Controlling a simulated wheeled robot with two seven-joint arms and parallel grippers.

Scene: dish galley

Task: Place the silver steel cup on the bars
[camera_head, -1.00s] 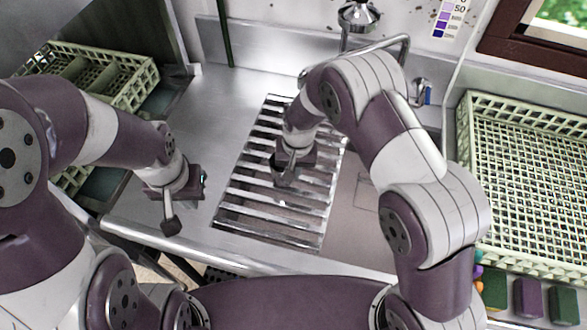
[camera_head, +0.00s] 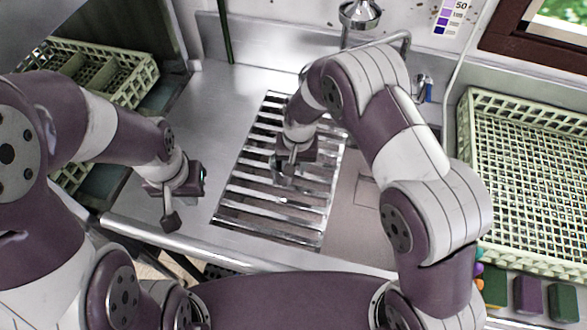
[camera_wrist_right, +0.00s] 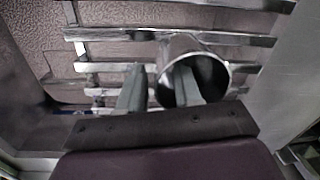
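The silver steel cup (camera_wrist_right: 194,62) shows in the right wrist view with its round mouth facing the camera. Its base is over the bars (camera_wrist_right: 110,33); the exact contact is hard to see. My right gripper (camera_wrist_right: 159,72) is open around the cup's wall, one finger inside the mouth and one outside, with gaps visible to the wall. In the head view my right gripper (camera_head: 287,170) is low over the middle of the bars (camera_head: 265,209), and the cup is mostly hidden there. My left gripper (camera_head: 182,205) is left of the bars, empty; its finger gap is unclear.
A pale green rack (camera_head: 520,170) stands at the right and another crate (camera_head: 135,75) at the back left. A tap (camera_head: 359,14) is behind the bars. Coloured blocks (camera_head: 527,295) lie front right. The steel counter (camera_head: 218,115) left of the bars is clear.

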